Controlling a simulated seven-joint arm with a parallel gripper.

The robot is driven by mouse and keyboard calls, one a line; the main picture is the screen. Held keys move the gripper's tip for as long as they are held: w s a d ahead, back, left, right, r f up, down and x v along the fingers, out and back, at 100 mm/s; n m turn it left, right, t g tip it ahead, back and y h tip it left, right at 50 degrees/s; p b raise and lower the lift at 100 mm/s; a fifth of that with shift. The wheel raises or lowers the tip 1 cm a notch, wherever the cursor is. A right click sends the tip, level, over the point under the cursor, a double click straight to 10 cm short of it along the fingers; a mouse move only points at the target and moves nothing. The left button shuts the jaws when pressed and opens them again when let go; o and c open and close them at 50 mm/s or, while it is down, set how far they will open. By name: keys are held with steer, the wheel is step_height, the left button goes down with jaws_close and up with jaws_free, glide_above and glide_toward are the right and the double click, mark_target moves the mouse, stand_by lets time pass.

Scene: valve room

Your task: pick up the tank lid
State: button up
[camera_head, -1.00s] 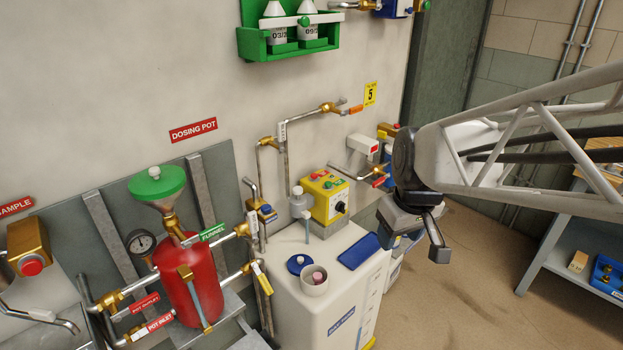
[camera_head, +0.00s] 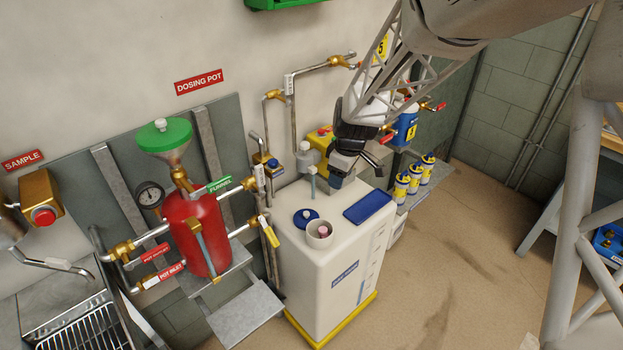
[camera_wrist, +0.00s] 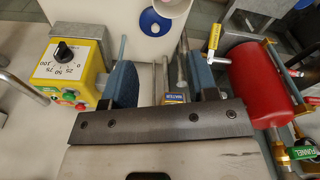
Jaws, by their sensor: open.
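The tank lid is a small round blue disc with a pale knob (camera_head: 306,217), lying flat on top of the white tank (camera_head: 325,262). It lies beside the tank's round open neck (camera_head: 319,236), which has a pinkish thing in it.
A flat blue rectangle (camera_head: 368,206) lies on the tank's right side. Pipes and the red dosing pot (camera_head: 198,235) are at left. Several yellow-and-white cans (camera_head: 414,178) stand at right.

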mark_target(307, 213)
steer(key=w+a+f+n, duration=0.2)
steer(key=w+a+f, duration=0.2)
steer(key=f, duration=0.3)
steer(key=w+a+f+n, duration=0.3)
steer(key=w+a+f, duration=0.1)
steer(key=f, duration=0.4)
steer(key=shift+g, duration=0.4)
steer(key=shift+a+f, duration=0.1)
steer(key=shift+f, duration=0.05)
steer(key=shift+a+f, duration=0.2)
steer(key=shift+f, duration=1.05)
steer(key=shift+f, duration=0.1)
steer(key=shift+s+a+f, duration=0.1)
steer(key=shift+a+f, duration=0.1)
steer(key=shift+f, duration=0.6)
steer(key=shift+w+a+f, duration=0.1)
steer(key=shift+a+f, duration=0.1)
steer(key=shift+f, duration=0.65)
steer(key=shift+s+a+f, duration=0.1)
steer(key=shift+a+f, duration=0.1)
steer(key=shift+f, duration=0.6)
jaws_close()
